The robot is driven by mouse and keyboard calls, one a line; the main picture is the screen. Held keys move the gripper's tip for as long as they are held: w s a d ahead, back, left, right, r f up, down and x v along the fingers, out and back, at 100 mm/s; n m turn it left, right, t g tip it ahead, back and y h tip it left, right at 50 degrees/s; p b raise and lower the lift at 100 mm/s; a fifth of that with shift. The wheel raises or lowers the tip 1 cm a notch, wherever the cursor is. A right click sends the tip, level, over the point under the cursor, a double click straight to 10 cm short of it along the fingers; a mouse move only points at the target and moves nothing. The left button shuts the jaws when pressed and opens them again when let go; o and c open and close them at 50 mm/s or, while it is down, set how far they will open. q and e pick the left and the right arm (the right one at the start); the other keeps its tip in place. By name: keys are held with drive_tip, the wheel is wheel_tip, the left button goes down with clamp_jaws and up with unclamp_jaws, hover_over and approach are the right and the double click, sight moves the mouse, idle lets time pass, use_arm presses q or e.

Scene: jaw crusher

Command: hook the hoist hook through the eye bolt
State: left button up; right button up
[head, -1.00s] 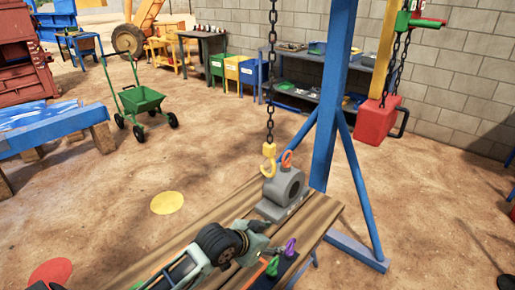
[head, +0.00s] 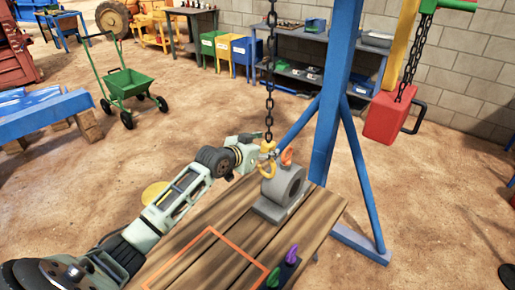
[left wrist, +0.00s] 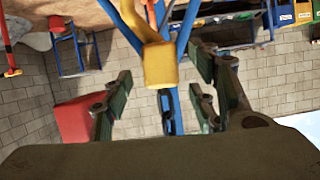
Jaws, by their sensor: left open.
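The yellow hoist hook (head: 267,168) hangs on a dark chain (head: 271,70) just left of the orange eye bolt (head: 286,157). The eye bolt stands on top of a grey bearing block (head: 285,185) on the wooden table (head: 200,250). The hook looks apart from the eye bolt. My left gripper (head: 258,147) is open at the top of the hook, and its fingers partly hide it. In the left wrist view, the hook's yellow block (left wrist: 160,65) shows between the spread fingers (left wrist: 163,88). The eye bolt cannot be made out there. My right gripper is not in view.
A blue post (head: 335,90) with slanted braces stands right behind the table. A red block (head: 392,118) hangs on chains at right. Green and purple handled items (head: 283,270) lie at the table's front edge, beside an orange outlined square (head: 212,235).

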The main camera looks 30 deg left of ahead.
use_arm(q)
drive_tip(key=shift+x, duration=1.1)
drive_tip(key=shift+w+f, duration=0.25)
drive_tip(key=shift+w, duration=0.15)
drive_tip(key=shift+c, duration=0.3)
drive_tip(key=c, duration=1.1)
clamp_jaws()
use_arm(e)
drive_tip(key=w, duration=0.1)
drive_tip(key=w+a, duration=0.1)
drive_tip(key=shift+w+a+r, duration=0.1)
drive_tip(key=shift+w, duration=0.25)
